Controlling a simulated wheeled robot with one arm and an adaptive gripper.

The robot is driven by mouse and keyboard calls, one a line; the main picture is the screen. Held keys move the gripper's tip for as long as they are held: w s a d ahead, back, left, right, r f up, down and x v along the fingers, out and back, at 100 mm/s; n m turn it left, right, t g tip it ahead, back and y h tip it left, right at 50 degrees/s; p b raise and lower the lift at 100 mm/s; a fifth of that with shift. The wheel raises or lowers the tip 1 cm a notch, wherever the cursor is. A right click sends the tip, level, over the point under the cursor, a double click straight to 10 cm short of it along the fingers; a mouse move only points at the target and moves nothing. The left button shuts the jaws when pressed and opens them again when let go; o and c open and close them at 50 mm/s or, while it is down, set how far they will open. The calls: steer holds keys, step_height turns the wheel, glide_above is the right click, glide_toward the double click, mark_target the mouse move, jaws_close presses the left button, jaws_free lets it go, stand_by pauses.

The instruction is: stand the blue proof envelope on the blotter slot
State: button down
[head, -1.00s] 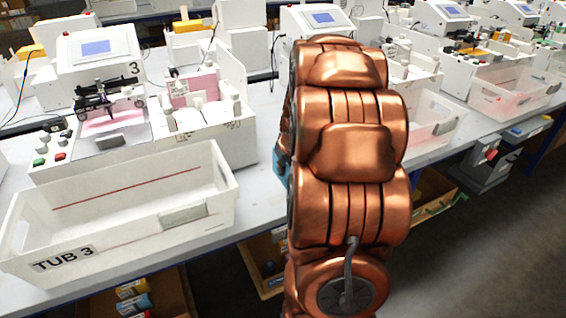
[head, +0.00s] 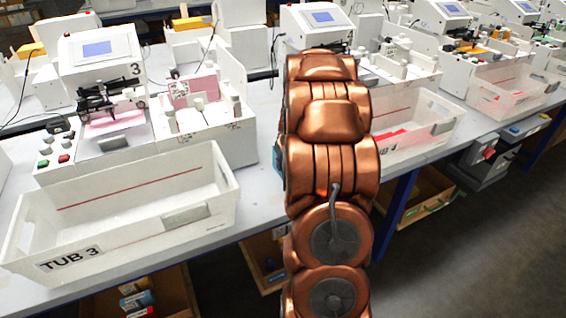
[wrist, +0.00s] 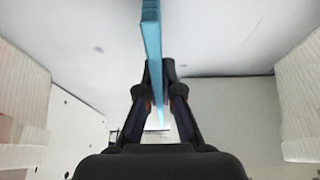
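The blue proof envelope (wrist: 152,38) shows in the wrist view as a thin, light blue piece seen almost edge-on. My gripper (wrist: 158,82) has its two dark fingers closed on either side of it, and the envelope extends beyond the fingertips towards the top of the picture. In the head view my copper arm hides the gripper and nearly all of the envelope. I cannot pick out the blotter slot with certainty in either view.
A white tub marked TUB 3 (head: 110,243) sits at the bench front left. Behind it stands a plotter with a blue screen (head: 98,50) and a white fixture with pink sheets (head: 195,90). Another tub (head: 432,130) lies right of my arm. Pale bench surface shows between the tubs.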

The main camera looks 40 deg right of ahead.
steer(key=shift+f, duration=0.4)
steer(key=c, duration=1.3)
jaws_free()
steer(key=shift+r, duration=0.1)
steer(key=shift+r, duration=0.1)
